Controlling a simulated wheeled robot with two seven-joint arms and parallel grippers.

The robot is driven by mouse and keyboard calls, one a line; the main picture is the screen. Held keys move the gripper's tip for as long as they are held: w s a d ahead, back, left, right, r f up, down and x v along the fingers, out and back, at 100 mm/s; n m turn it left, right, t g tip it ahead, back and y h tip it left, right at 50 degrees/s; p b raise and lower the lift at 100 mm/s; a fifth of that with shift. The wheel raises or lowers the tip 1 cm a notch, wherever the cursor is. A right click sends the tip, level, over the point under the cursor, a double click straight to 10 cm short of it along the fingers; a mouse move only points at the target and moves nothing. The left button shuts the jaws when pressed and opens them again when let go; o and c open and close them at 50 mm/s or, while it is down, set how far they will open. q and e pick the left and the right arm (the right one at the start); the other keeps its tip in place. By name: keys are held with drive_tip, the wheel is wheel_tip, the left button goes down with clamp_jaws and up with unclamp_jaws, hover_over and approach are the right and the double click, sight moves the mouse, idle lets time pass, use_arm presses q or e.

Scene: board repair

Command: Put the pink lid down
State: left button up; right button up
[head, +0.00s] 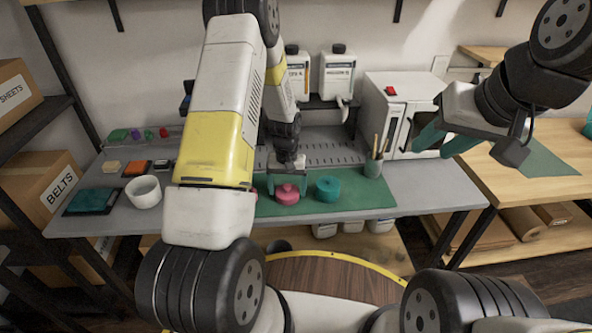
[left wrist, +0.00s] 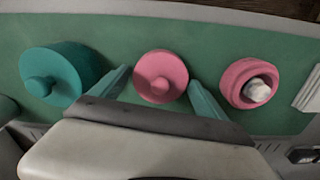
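The pink lid (head: 287,194), a round disc with a knob on top, sits on the green mat (head: 350,203). My left gripper (head: 287,182) is just above and around it. In the left wrist view the lid (left wrist: 160,76) lies between the two teal fingertips (left wrist: 160,82), with a small gap on each side, so the gripper looks open. A pink pot (left wrist: 248,83), open on top with a whitish thing inside, stands to the right in that view; my left arm mostly hides it in the head view. My right gripper (head: 444,144) is open and empty, raised at the right.
A teal lidded pot (head: 328,188) stands close beside the pink lid. A white cup (head: 144,192) and small coloured items are at the left of the bench. A pen holder (head: 373,167) and a white oven-like box (head: 392,112) are behind right. The mat's right part is clear.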

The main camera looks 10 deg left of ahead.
use_arm(q)
drive_tip(key=shift+o, duration=0.2)
drive_tip(key=shift+r, duration=0.1)
wheel_tip(320, 180, up, 12)
wheel_tip(320, 180, up, 17)
drive_tip(key=t+h, duration=0.1)
drive_tip(key=t, duration=0.2)
hover_over(287, 186)
drive_tip(key=s, duration=0.8)
drive_tip(key=s+d+r+m+t, duration=0.1)
drive_tip(key=s+r, duration=0.3)
drive_tip(key=s, duration=0.4)
drive_tip(key=s+d+r+m+t+h, duration=0.1)
drive_tip(key=s+r+t, duration=0.1)
drive_tip(key=s+r, duration=0.3)
drive_tip(key=s, duration=0.3)
drive_tip(key=shift+s+d, duration=0.2)
drive_tip(key=shift+s, duration=0.05)
